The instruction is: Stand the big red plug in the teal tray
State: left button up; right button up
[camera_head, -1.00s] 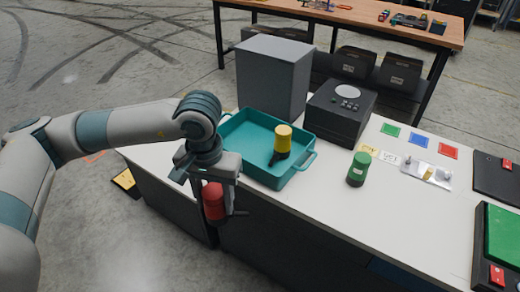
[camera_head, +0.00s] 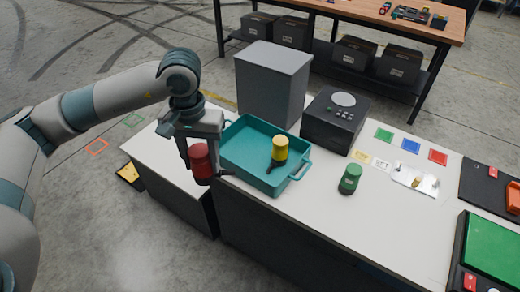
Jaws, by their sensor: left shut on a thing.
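The big red plug (camera_head: 201,161) is a red cylinder held upright between the fingers of my left gripper (camera_head: 203,170). The gripper is shut on it, just left of the teal tray and apart from the tray's inside. The teal tray (camera_head: 243,176) sits on the white table. A yellow plug (camera_head: 280,148) with a dark lower part stands in the tray, toward its right side. The lower end of the red plug is hard to make out. My right gripper is not in view.
A tall grey box (camera_head: 270,85) and a black device (camera_head: 338,120) stand behind the tray. A green plug (camera_head: 350,179) stands right of it on the white table (camera_head: 370,225). Coloured squares and a metal plate (camera_head: 414,180) lie farther right. The tray's left part looks free.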

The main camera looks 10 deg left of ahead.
aim_at(245, 150)
jog(key=i, duration=0.85)
